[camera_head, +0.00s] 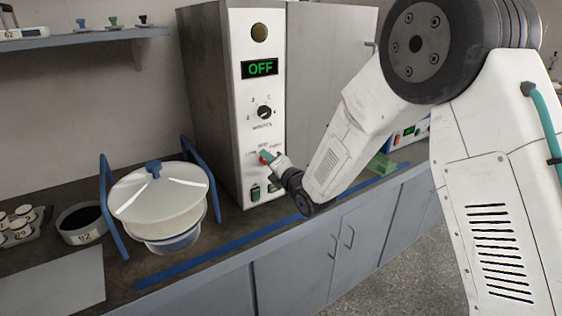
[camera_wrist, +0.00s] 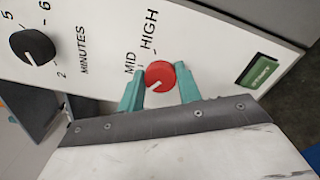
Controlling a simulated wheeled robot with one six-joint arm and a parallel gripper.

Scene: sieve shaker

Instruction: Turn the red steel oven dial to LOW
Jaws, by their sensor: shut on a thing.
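The red dial (camera_wrist: 160,76) sits on the white front panel of the tall oven (camera_head: 258,110). In the wrist view my gripper (camera_wrist: 161,84) has its two teal fingers on either side of the dial, shut on it. The dial's white mark points down and left in that view, away from the HIGH label (camera_wrist: 149,30) and below the MID label (camera_wrist: 130,62). The LOW label is not readable, as a finger and my wrist cover that side. In the head view my gripper (camera_head: 266,157) is at the panel and mostly hides the dial.
A black minutes dial (camera_head: 264,112) and a display (camera_head: 259,68) reading OFF are above the red dial. A green button (camera_wrist: 262,70) is beside it. A lidded white sieve pan (camera_head: 158,195) with blue handles stands left of the oven. A shelf (camera_head: 70,40) hangs at upper left.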

